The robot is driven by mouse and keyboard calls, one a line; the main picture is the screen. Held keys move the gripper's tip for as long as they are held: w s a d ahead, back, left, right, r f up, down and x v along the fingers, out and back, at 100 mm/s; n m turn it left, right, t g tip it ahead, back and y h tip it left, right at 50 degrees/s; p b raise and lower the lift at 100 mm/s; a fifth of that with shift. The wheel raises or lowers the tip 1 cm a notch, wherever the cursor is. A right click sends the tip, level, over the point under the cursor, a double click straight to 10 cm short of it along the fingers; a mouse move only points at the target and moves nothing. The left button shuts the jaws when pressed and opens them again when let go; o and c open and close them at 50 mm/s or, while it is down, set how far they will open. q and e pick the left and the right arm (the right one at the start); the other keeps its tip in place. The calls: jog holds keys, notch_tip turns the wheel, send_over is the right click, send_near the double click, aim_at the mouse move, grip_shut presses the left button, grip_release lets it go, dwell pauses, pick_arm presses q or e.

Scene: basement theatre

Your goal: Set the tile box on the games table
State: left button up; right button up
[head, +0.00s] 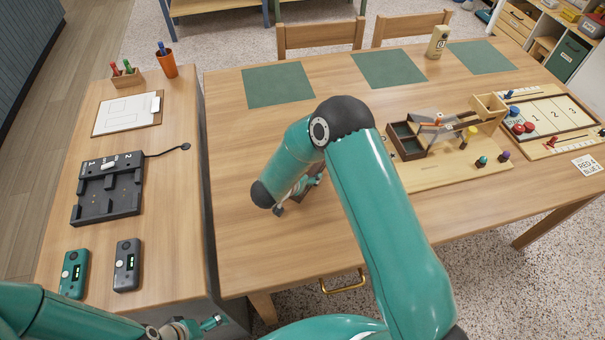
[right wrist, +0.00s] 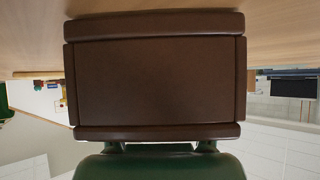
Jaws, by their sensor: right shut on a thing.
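The tile box appears as a dark brown box with raised end rims (right wrist: 155,82), filling the middle of the right wrist view. In the head view only a small brown part of it (head: 314,183) shows behind my right arm. My right gripper (head: 292,203) is shut on it, low over the left part of the wooden games table (head: 245,215). I cannot tell whether the box touches the tabletop. My left gripper (head: 213,322) is at the bottom left, away from the box; its jaw state is unclear.
Green mats (head: 278,85) lie along the table's far side. A wooden board (head: 450,172) with a brown tray (head: 404,142) and pegs is to the right, beside a numbered game board (head: 545,118). A side counter (head: 170,235) holds a black device (head: 108,188). Bare tabletop surrounds my right gripper.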

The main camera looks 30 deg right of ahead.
jog(key=o, duration=1.4)
jog(key=shift+f, duration=0.1)
jog(key=v, duration=1.2)
jog(key=shift+b, duration=0.35)
